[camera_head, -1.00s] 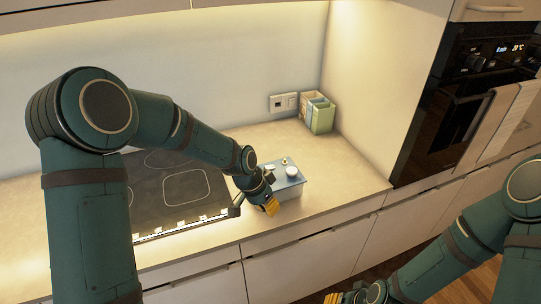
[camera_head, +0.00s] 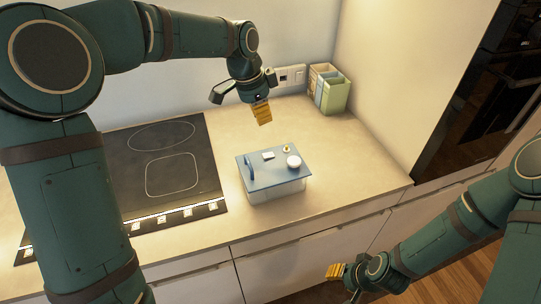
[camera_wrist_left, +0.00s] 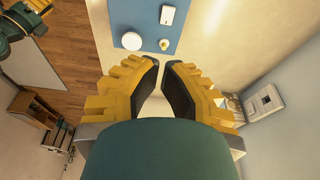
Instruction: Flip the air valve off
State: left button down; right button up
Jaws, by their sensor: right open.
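A small box with a blue top panel (camera_head: 266,174) and pale sides stands on the counter. On its top are a blue upright lever (camera_head: 250,168), a white rectangular piece (camera_head: 267,155), a small pale knob (camera_head: 287,149) and a round white piece (camera_head: 294,161). I cannot tell which is the air valve. My left gripper (camera_head: 264,116) hangs above and behind the box, touching nothing. In the left wrist view its empty fingers (camera_wrist_left: 161,66) have close tips with a narrow gap; the panel (camera_wrist_left: 145,18) lies beyond them. My right gripper (camera_head: 337,271) is open and empty, low in front of the cabinets.
A black cooktop (camera_head: 165,170) lies left of the box. A pale green divided holder (camera_head: 333,94) and a wall socket (camera_head: 291,76) are at the back. The counter right of the box is clear. A dark oven (camera_head: 470,105) stands at the right.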

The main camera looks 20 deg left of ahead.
pick_arm(q)
jog(key=b, duration=0.2)
send_near(270, 157)
jog(key=x, duration=0.7)
jog(key=shift+w+d, duration=0.15)
jog(key=shift+d, duration=0.05)
jog(key=shift+f, duration=0.35)
jog(key=shift+a+f+b, duration=0.2)
jog(key=shift+f+b, duration=0.1)
jog(key=shift+f, duration=0.2)
jog(key=shift+r, duration=0.15)
jog(key=shift+d, duration=0.15)
